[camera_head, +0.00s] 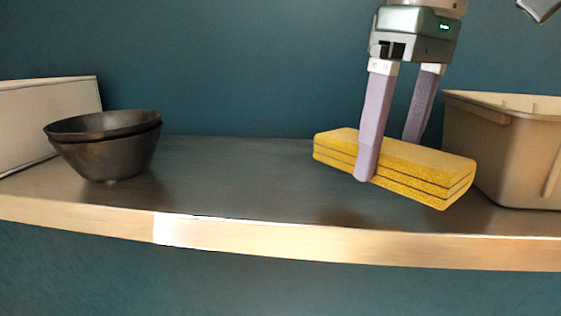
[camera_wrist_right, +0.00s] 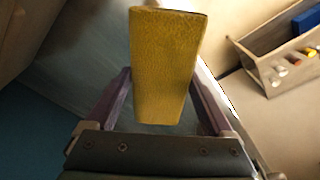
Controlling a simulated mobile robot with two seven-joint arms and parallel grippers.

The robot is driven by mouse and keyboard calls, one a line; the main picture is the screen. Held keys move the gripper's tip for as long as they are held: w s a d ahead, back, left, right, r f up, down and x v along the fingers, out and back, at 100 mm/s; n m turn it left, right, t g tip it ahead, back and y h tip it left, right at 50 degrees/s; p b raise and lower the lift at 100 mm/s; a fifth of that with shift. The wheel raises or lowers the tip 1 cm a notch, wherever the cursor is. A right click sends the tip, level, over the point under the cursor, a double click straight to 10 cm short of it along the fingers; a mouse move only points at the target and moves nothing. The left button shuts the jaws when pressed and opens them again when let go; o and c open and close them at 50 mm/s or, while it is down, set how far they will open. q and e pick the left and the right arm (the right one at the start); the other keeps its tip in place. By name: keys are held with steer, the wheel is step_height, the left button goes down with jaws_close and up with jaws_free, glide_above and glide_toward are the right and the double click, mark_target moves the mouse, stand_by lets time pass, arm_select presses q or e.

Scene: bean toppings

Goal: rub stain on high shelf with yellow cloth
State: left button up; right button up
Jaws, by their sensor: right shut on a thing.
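The yellow cloth (camera_head: 420,172) is a thick folded block with dark lines along its side. My right gripper (camera_head: 388,160) comes down from above and is shut on it, one finger on the near side and the other behind it. The cloth also shows between the fingers in the right wrist view (camera_wrist_right: 165,65). It is low over the grey top of the shelf (camera_head: 235,180); I cannot tell whether it touches. A dark brownish patch (camera_head: 345,215) shows on the shelf below the cloth; I cannot tell stain from shadow.
Two stacked dark bowls (camera_head: 105,150) stand at the left, by a pale box (camera_head: 45,115). A tan bin (camera_head: 510,150) stands close to the right of the cloth. The shelf between bowls and cloth is clear. The wooden front edge (camera_head: 280,240) is near.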

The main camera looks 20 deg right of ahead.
steer(key=shift+r, duration=2.05)
